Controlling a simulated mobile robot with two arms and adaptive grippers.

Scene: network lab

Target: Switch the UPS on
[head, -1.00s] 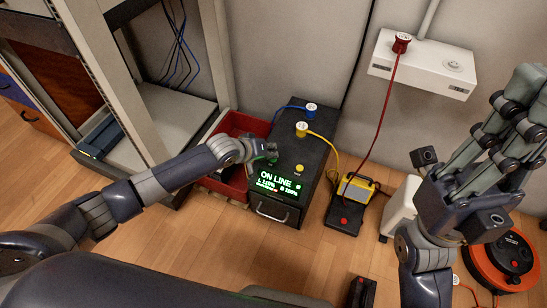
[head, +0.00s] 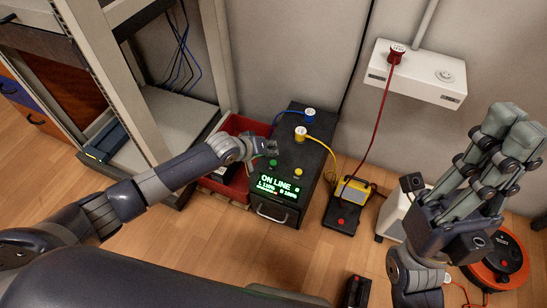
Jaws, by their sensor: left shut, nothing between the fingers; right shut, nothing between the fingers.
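The UPS (head: 292,165) is a black box on the floor against the wall. Its display (head: 278,187) is lit green and reads ON LINE. A green button (head: 273,162) and a yellow button (head: 298,172) sit on its top near the display. A blue plug (head: 310,114) and a yellow plug (head: 301,133) are in its top. My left gripper (head: 270,147) is shut and empty, just above the green button; I cannot tell whether it touches. My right gripper (head: 507,135) is raised at the right, shut and empty, well away from the UPS.
A red crate (head: 238,125) stands left of the UPS, beside a rack (head: 165,125) with blue cables. A black and yellow device (head: 346,206) stands at the right. A white wall box (head: 418,75) holds a red plug (head: 397,52). An orange cable reel (head: 501,262) lies at the lower right.

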